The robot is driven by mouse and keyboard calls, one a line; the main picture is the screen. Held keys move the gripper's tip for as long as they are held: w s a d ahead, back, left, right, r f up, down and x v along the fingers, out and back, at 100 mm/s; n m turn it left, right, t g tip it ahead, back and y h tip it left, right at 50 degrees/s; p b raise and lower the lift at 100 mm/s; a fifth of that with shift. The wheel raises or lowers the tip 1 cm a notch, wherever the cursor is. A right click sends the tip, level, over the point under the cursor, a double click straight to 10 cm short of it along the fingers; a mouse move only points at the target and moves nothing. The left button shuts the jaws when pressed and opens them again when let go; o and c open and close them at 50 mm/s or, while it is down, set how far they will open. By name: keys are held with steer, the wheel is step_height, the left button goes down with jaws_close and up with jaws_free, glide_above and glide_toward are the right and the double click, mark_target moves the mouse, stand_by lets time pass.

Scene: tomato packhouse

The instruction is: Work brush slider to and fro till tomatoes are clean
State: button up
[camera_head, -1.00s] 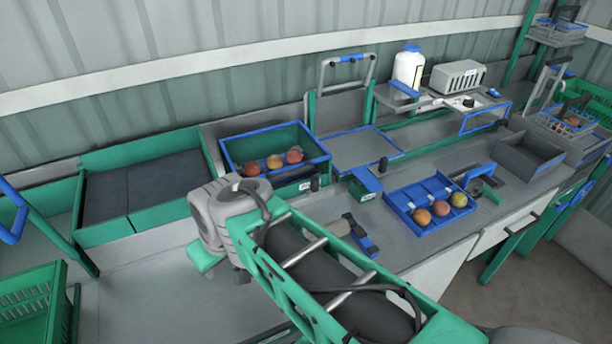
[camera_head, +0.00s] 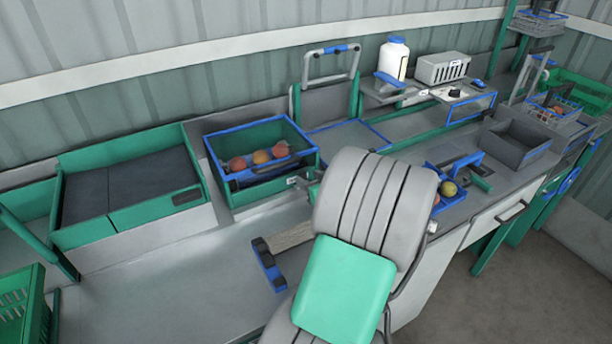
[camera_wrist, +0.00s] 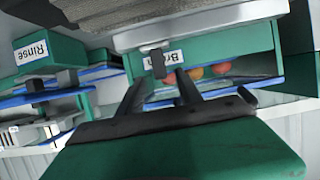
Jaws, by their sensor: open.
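The green brush box (camera_head: 225,190) with a blue rim holds three reddish tomatoes (camera_head: 261,157). In the wrist view its face carries an upside-down label (camera_wrist: 172,57) that is partly hidden and seems to read "Brush". A small dark knob (camera_wrist: 158,64), perhaps the brush slider's, stands in front of that face. My gripper (camera_wrist: 158,88) is open, its two dark fingers pointing at the box with the knob between and beyond them. I cannot tell whether they touch it. In the head view my arm hides my gripper.
A green box labelled Rinse (camera_wrist: 36,50) stands left in the wrist view. A blue-ended tool (camera_head: 268,262) lies on the counter before the brush box. A dark-floored green tray (camera_head: 80,225) is at left, an empty grey bin (camera_head: 520,150) at right. My arm hides mid-counter.

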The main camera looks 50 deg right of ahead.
mark_target(304, 176)
steer(key=shift+x, duration=1.55)
steer(key=shift+c, duration=0.3)
jaws_close()
